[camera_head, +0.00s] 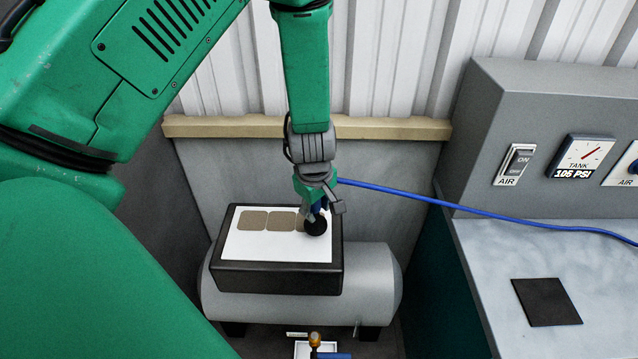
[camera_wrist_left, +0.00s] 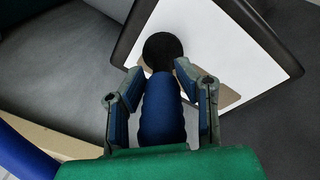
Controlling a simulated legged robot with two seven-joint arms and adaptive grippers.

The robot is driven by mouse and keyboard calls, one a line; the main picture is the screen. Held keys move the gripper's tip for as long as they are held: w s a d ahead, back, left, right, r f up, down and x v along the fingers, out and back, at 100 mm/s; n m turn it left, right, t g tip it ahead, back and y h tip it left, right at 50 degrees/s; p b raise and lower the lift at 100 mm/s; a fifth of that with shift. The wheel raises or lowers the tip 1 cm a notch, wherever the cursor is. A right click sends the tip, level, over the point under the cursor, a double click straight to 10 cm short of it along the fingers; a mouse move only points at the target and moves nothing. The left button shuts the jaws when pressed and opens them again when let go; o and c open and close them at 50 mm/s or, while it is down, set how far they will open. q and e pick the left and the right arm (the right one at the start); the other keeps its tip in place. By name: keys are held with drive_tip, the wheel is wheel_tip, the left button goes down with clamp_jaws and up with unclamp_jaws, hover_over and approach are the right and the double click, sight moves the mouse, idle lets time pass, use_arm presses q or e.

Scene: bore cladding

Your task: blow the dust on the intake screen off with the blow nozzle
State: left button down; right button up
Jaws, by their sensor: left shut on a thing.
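The intake screen (camera_head: 285,246) is a white panel in a black frame, lying on a grey tank. My left gripper (camera_head: 317,205) is shut on the blow nozzle, which has a blue body and a round black end (camera_head: 315,226). The nozzle body (camera_wrist_left: 162,110) runs between the fingers in the left wrist view, its black end over the screen. I cannot tell whether that end touches the screen. My right gripper is not in view.
A blue hose (camera_head: 430,199) runs from the nozzle to the right. A grey console has an AIR switch (camera_head: 516,163) and a TANK gauge (camera_head: 581,156). A black square pad (camera_head: 546,302) lies on the right bench. A corrugated wall stands behind.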

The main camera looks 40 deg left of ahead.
use_arm(q)
drive_tip(key=shift+w+a, duration=0.35)
drive_tip(key=shift+a, duration=0.05)
drive_tip(key=shift+w+a, duration=0.35)
drive_tip(key=shift+w, duration=0.35)
drive_tip(key=shift+w+a, duration=0.4)
drive_tip(key=shift+s+a, duration=5.5)
drive_tip(key=shift+a, duration=1.05)
wheel_tip(320, 180, up, 5)
drive_tip(key=shift+d+f, duration=0.1)
drive_tip(key=shift+f, duration=0.1)
drive_tip(key=shift+f, duration=0.1)
